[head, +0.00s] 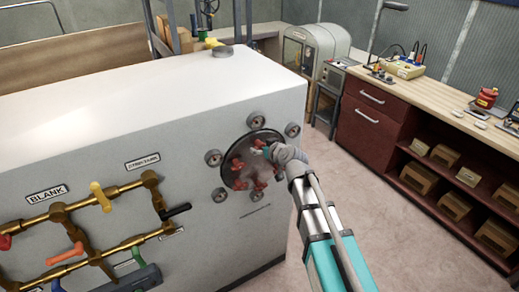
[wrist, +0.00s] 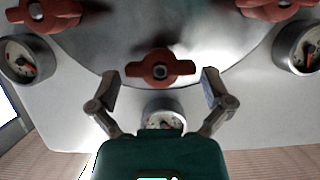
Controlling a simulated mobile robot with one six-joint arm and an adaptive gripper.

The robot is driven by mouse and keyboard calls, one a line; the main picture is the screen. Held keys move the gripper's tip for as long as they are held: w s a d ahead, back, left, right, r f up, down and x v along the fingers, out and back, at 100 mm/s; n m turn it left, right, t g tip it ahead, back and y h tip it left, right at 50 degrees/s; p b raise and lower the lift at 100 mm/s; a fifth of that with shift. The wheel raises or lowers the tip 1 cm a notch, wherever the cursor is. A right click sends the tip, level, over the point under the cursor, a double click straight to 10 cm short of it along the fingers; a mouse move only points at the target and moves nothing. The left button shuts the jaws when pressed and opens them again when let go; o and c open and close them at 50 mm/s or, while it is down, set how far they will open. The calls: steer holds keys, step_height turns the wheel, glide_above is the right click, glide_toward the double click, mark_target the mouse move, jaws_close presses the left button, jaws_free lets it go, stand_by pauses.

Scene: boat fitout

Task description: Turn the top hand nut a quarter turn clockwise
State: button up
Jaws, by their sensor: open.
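A round cover (head: 252,172) on the side of the white cabinet carries several red hand nuts. The top hand nut (head: 258,143) is near my gripper (head: 268,153), which partly covers that area. In the wrist view a red hand nut (wrist: 160,69) with a dark centre stud lies crosswise between the two fingertips of my gripper (wrist: 161,88). No contact shows. The wings of this nut run level in the wrist view.
Round gauges ring the cover; one (wrist: 162,118) sits between my fingers below the nut, others at left (wrist: 28,62) and right (wrist: 300,48). Two more red nuts (wrist: 45,12) (wrist: 275,8) show at the top corners. Brass pipes (head: 75,210) with valves lie left. Floor right of the cabinet is clear.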

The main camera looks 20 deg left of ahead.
steer(key=shift+w+a+f, duration=0.25)
steer(key=shift+w+a, duration=0.15)
steer(key=shift+a, duration=0.1)
steer(key=c, duration=0.8)
steer(key=shift+a, duration=0.15)
steer(key=shift+c, duration=0.3)
steer(key=shift+d+m, duration=0.2)
steer(key=shift+m, duration=0.2)
